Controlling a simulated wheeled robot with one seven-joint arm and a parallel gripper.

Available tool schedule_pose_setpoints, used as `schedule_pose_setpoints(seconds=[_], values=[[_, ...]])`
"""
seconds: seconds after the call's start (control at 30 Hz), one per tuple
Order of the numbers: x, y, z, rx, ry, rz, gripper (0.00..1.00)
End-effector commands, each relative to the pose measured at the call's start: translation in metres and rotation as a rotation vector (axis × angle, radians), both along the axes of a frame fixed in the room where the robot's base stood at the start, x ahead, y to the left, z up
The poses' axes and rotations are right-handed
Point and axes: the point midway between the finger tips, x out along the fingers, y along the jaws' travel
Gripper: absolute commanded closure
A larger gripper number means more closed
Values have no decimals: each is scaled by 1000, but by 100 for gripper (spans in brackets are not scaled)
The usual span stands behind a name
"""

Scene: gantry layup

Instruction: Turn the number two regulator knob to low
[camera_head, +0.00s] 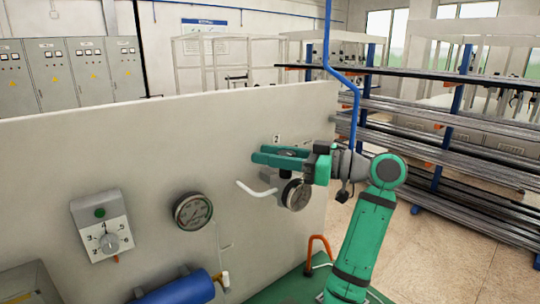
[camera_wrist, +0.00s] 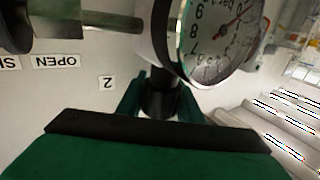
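The number 2 label (camera_head: 277,138) is on the pale panel (camera_head: 130,150) in the head view. It also shows upside down in the wrist view (camera_wrist: 106,83). My green gripper (camera_head: 270,156) is at the panel just below that label. In the wrist view a black knob (camera_wrist: 160,98) stands between the two green fingers of my gripper (camera_wrist: 160,106). Whether the fingers press on it or only flank it is unclear. A round gauge (camera_head: 296,194) sits just below my gripper, and is large in the wrist view (camera_wrist: 222,38). The knob's low marking is not visible.
Left on the panel are a dial plate with a knob (camera_head: 108,242) and another gauge (camera_head: 193,211). A white bent handle (camera_head: 257,189) sticks out left of the near gauge. A blue cylinder (camera_head: 180,290) lies low in front. Racks of bars (camera_head: 450,120) stand right, beyond open floor.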

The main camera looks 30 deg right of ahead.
Motion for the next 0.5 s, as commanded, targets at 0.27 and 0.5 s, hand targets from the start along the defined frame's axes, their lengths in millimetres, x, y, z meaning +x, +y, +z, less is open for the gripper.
schedule_pose_setpoints(seconds=[0.27, 0.5], values=[[0, 0, 0, 0, 0, -1, 60], [-12, -10, 1, 1, -2, -3, 60]])
